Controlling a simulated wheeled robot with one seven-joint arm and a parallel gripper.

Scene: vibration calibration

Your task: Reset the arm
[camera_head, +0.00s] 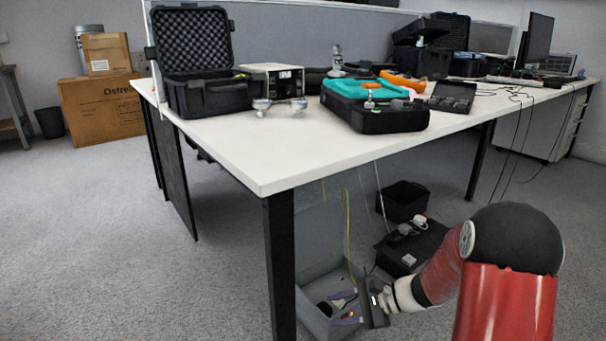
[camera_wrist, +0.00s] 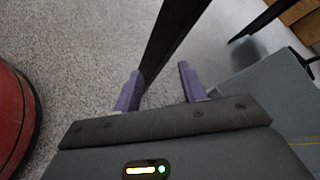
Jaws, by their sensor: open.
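My gripper (camera_wrist: 160,90) shows in the wrist view with its two purple fingers apart and nothing between them. In the head view my gripper (camera_head: 345,307) is low at the end of my red arm, below the level of the table top. It is in front of or over a grey box on the floor; the exact gap cannot be told. A black table leg (camera_wrist: 172,45) passes behind the fingers in the wrist view. Whether a finger touches the leg cannot be told.
The white table (camera_head: 225,145) stands on a black leg (camera_head: 281,260) left of my gripper. A grey box (camera_head: 316,285) and a black bin (camera_head: 404,200) are underneath. Cases and instruments cover the top. Carpet (camera_head: 120,240) at the left is clear.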

